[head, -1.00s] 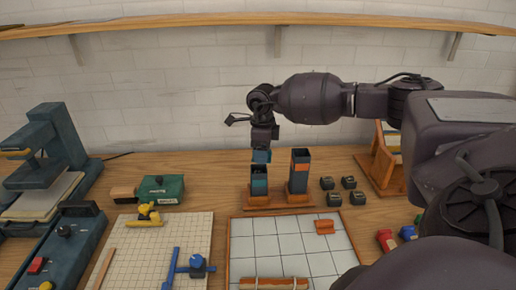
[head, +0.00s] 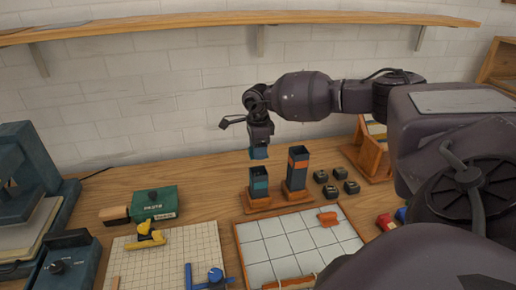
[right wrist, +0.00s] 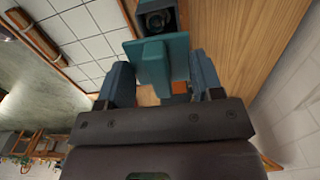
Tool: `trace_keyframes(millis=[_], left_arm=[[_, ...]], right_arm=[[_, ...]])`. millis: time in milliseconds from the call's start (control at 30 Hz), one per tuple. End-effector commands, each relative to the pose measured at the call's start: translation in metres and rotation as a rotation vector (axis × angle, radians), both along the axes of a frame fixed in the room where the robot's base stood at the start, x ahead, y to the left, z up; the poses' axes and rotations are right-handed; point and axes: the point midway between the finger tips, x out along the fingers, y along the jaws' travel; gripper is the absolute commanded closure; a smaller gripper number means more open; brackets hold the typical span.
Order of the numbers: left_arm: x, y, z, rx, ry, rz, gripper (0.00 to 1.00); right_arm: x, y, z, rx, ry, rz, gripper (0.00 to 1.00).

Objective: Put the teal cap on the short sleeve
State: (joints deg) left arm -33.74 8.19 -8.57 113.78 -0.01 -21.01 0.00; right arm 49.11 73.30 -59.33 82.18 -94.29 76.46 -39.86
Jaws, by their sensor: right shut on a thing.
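My right gripper (head: 260,146) points down and is shut on the teal cap (head: 259,153). The cap is just above the open top of the short sleeve (head: 258,183), a dark square tube with a teal band, with a small gap between them. In the right wrist view the cap (right wrist: 160,62) sits between the two fingers, and a dark square tube opening (right wrist: 156,18) shows past it; I cannot tell which sleeve that is. The taller sleeve (head: 297,172), with an orange band, stands upright to the right. My left gripper is not in view.
Several small dark blocks (head: 333,191) lie right of the sleeves. A wooden stand (head: 368,150) is behind them. A green box (head: 153,202) is at the left. A white tiled tray (head: 290,245) and a grid mat (head: 180,250) lie in front.

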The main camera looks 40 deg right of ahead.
Motion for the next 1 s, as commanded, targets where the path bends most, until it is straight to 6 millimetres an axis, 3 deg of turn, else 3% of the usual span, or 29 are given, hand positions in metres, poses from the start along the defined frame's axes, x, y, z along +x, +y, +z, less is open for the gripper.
trace_keyframes(millis=[367,1000], left_arm=[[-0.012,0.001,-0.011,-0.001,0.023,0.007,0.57],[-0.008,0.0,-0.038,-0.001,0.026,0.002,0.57]], right_arm=[[0.0,0.0,-0.009,0.001,0.001,0.038,0.62],[0.0,0.0,-0.059,0.0,0.002,0.037,0.62]])
